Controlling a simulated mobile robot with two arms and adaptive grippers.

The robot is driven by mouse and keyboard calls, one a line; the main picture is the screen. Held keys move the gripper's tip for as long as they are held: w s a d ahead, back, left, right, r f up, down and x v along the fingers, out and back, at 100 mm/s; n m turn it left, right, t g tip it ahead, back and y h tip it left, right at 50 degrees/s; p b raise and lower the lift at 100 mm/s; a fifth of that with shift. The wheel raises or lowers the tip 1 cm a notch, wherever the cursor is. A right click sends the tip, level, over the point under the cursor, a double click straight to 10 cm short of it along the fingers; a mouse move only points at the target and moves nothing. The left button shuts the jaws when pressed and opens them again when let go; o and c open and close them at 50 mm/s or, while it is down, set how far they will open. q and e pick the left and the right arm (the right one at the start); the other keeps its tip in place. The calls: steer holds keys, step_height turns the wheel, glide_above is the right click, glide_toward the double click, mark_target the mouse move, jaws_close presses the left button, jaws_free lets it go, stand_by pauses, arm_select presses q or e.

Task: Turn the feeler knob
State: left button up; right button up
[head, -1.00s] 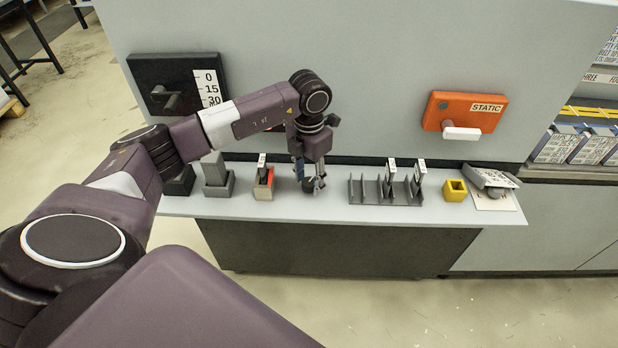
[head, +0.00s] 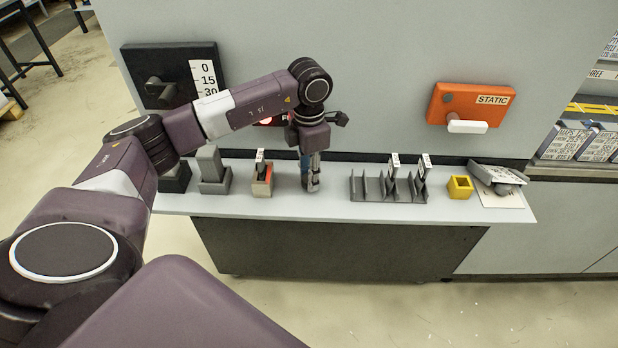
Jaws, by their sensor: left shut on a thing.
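My left gripper (head: 312,184) points straight down at the shelf, between the tan holder and the grey rack. Its fingers are shut on a small dark thing at the shelf top, taken to be the feeler knob, which the fingers now hide almost completely. How far the knob is turned cannot be seen. My right gripper is not in view.
The grey shelf (head: 335,209) carries a tan holder (head: 261,188) left of my gripper, a slotted grey rack (head: 385,197) and a yellow block (head: 460,188) to the right. A black scale panel (head: 140,60) and an orange STATIC box (head: 450,104) are on the wall behind.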

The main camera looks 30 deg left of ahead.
arm_select(q)
steer(key=o, duration=1.2)
steer(key=shift+c, duration=0.2)
step_height(320, 180, up, 12)
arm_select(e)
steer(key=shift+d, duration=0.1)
